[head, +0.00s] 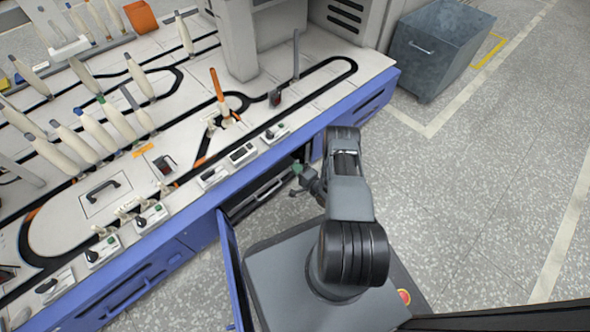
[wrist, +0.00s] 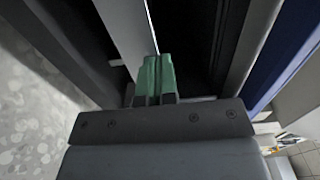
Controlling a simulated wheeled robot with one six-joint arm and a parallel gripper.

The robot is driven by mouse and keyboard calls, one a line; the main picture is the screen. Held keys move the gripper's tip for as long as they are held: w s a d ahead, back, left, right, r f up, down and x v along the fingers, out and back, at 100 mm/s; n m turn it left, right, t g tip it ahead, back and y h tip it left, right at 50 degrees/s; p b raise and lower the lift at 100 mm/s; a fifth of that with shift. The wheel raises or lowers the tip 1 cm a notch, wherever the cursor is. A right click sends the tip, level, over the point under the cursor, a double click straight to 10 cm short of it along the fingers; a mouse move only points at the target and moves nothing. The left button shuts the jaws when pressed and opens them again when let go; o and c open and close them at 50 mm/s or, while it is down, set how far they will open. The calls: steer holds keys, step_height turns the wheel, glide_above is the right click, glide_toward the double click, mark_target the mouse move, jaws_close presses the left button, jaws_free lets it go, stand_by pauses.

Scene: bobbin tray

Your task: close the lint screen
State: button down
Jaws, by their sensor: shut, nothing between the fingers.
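My gripper (head: 299,169) is at the open bay in the front of the blue machine, beside a grey-edged dark panel (head: 262,194) that looks like the lint screen. In the wrist view its green fingertips (wrist: 154,80) are together with nothing between them. They point into a dark opening, close to a pale grey strip (wrist: 124,32). I cannot tell whether they touch it. How far the screen stands out is hard to tell, since the bay is dark and my arm hides its right end.
A blue door (head: 232,268) stands open to the left of my base. The machine's white top (head: 75,212) carries bobbins on a black track, with small switch boxes along its front edge. A grey bin (head: 432,50) stands at the upper right. The floor to the right is clear.

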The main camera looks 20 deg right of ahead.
mark_target(289, 161)
steer(key=x, duration=0.4)
steer(key=shift+w+a, duration=0.1)
steer(key=shift+w, duration=0.15)
steer(key=shift+w+r, duration=0.15)
steer(key=shift+w, duration=0.05)
